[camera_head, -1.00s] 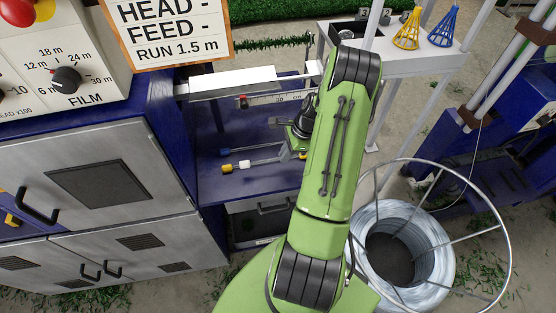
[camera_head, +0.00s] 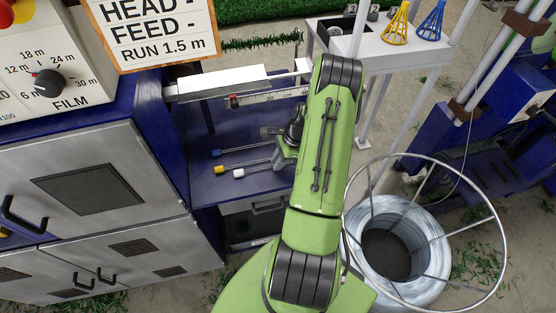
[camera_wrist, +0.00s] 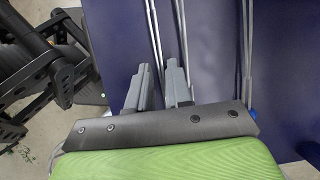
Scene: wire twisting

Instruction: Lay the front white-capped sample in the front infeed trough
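The front white-capped sample is a thin rod with a white cap (camera_head: 239,173), lying on the blue bench beside the yellow-capped sample (camera_head: 221,170) and in front of the blue-capped one (camera_head: 217,153). My gripper (camera_head: 285,150) is low over the rods' right ends, partly hidden by my green arm. In the wrist view my gripper (camera_wrist: 158,88) has its two grey fingers apart. A thin rod (camera_wrist: 156,45) runs down toward the gap between them, and another rod (camera_wrist: 182,40) runs toward the right finger. Contact cannot be told. I cannot identify the front infeed trough with certainty.
A white channel (camera_head: 215,83) and a ruler with a red slider (camera_head: 265,98) run along the bench's back. A wire coil (camera_head: 395,250) stands on the floor at right. A white stand (camera_head: 400,52) holds yellow and blue cones. Grey cabinets (camera_head: 85,190) fill the left.

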